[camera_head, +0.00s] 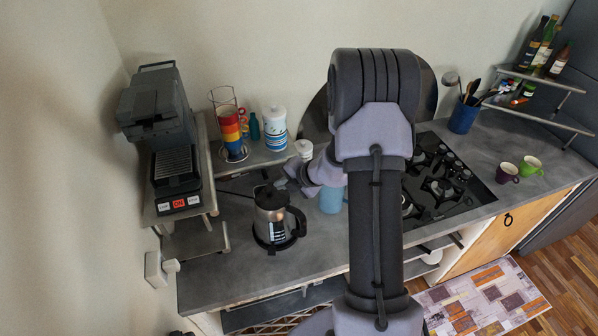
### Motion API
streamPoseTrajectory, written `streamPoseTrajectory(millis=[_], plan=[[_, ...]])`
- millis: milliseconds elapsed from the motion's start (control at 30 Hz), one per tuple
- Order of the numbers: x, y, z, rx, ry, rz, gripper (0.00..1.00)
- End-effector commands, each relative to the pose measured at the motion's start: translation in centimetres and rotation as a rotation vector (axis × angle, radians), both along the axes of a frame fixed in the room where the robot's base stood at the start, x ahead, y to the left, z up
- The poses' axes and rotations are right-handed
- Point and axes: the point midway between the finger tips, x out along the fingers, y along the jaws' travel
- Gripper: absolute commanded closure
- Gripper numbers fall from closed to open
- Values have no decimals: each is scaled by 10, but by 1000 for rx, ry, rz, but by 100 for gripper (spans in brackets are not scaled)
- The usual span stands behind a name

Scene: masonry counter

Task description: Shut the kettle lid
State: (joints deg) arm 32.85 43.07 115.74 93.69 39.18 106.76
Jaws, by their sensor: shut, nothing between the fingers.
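The kettle (271,222) stands upright on the grey counter, left of my arm. It has a silvery body, a black handle on its right side and a dark base. Its dark lid (268,198) shows at the top; I cannot tell whether it is fully down or partly raised. My gripper (283,184) is shut and empty, just above and to the right of the kettle's top. I cannot tell whether the fingertips touch the lid.
A coffee machine (163,140) stands at the left. Behind the kettle, a raised shelf (262,158) holds stacked coloured cups (231,127) and a white-blue canister (275,128). A light blue mug (331,200) is close right of my gripper. The counter's front (225,275) is clear.

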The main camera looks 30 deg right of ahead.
Motion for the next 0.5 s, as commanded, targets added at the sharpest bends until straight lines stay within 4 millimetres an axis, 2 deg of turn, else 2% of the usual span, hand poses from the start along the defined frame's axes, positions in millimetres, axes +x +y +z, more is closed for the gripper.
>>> streamPoseTrajectory(millis=[33, 67, 233, 500], plan=[[4, 4, 14, -16, 38, 5, 100], [7, 4, 13, -29, 63, 5, 100], [20, 10, 4, -99, 207, 7, 100], [32, 15, -17, -93, 203, 2, 100]])
